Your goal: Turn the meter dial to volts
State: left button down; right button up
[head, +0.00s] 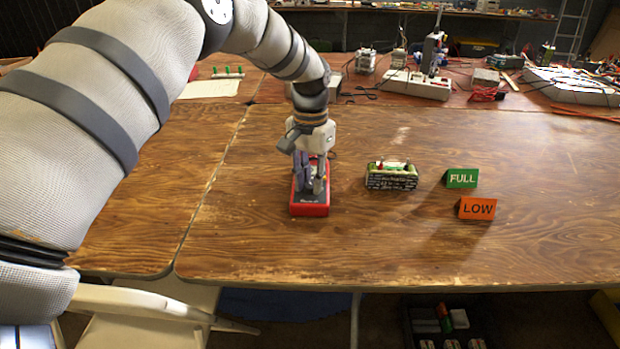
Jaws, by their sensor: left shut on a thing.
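The meter (309,209) is a red box with a dark face, lying on the wooden table left of the middle. My left gripper (310,186) reaches down over it from above, its fingers at the meter's face. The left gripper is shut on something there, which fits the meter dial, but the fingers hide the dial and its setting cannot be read. My right gripper is not in view.
A dark patterned block (391,181) with small items on top stands right of the meter. A green FULL sign (461,178) and an orange LOW sign (477,208) stand farther right. Power strips (416,84) and electronics crowd the back. The table's front right is clear.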

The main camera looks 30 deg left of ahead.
aim_at(310, 185)
pick_arm(q)
jog(key=shift+m, duration=0.4)
jog(key=c, duration=1.4)
grip_release()
notch_tip(310, 185, up, 12)
jog(key=shift+f, duration=0.15)
